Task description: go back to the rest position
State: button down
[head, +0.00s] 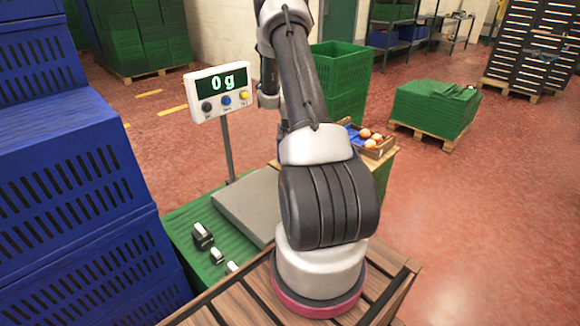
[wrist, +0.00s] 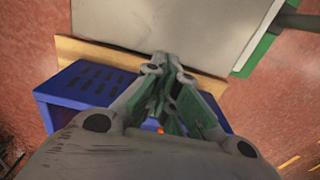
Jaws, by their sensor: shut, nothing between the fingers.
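My gripper (wrist: 167,66) is shut and empty in the wrist view, its fingertips together near the edge of the grey weighing plate (wrist: 150,22). It hangs over a wooden edge and a blue crate (wrist: 75,100); its height above them is hard to judge. In the head view my own arm (head: 320,185) stands in the middle and hides the gripper. The bare weighing plate (head: 232,208) lies left of the arm, and its display (head: 220,88) reads 0 g.
A box of oranges (head: 375,152) stands behind my arm, partly hidden. Stacked blue crates (head: 75,185) rise close on the left. Small dark and white objects (head: 203,236) lie on the green crate surface (head: 180,222). Red floor is open at the right.

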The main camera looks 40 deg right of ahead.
jog(key=shift+r, duration=1.15)
